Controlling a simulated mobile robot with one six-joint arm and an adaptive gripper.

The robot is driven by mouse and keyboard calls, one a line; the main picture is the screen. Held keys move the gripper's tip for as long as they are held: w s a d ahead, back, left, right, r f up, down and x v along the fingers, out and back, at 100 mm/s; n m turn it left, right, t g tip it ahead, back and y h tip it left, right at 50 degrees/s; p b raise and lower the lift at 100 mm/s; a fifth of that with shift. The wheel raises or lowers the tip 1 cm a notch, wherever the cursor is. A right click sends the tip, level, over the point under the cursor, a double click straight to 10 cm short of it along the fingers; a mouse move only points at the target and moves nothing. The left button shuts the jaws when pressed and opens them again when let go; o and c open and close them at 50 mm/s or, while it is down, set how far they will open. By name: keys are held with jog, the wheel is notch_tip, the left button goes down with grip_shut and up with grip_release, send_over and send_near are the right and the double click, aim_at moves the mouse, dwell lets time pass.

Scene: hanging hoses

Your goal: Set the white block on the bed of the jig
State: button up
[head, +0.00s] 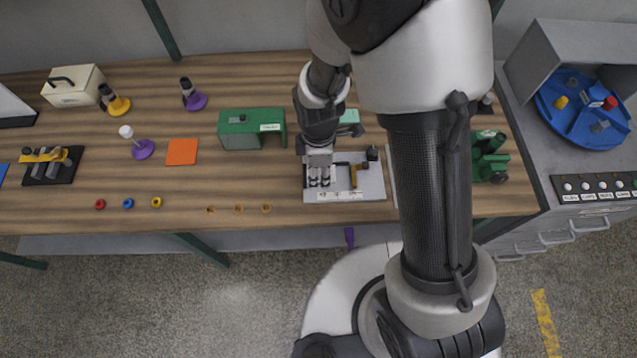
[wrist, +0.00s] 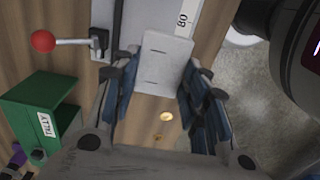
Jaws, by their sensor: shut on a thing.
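The white block (wrist: 166,62) is between the blue-padded fingertips of my gripper (wrist: 160,82) in the wrist view, and the fingers are shut on it. In the head view my gripper (head: 319,178) points down over the left part of the jig (head: 347,196), a pale grey plate with labels along its front edge. I cannot make out the block there. In the wrist view the jig's plate (wrist: 103,14) lies beyond the block, with a black bracket and a red-knobbed lever (wrist: 43,41) at its left. I cannot tell whether the block touches the bed.
A green box marked TALLY (head: 270,115) stands left of the jig; it also shows in the wrist view (wrist: 38,105).

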jog(key=shift+f+b, duration=0.85)
jog(key=shift+f, duration=2.4)
jog(key=shift+f, duration=0.2)
jog(key=o, duration=1)
jog(key=shift+r, duration=0.1)
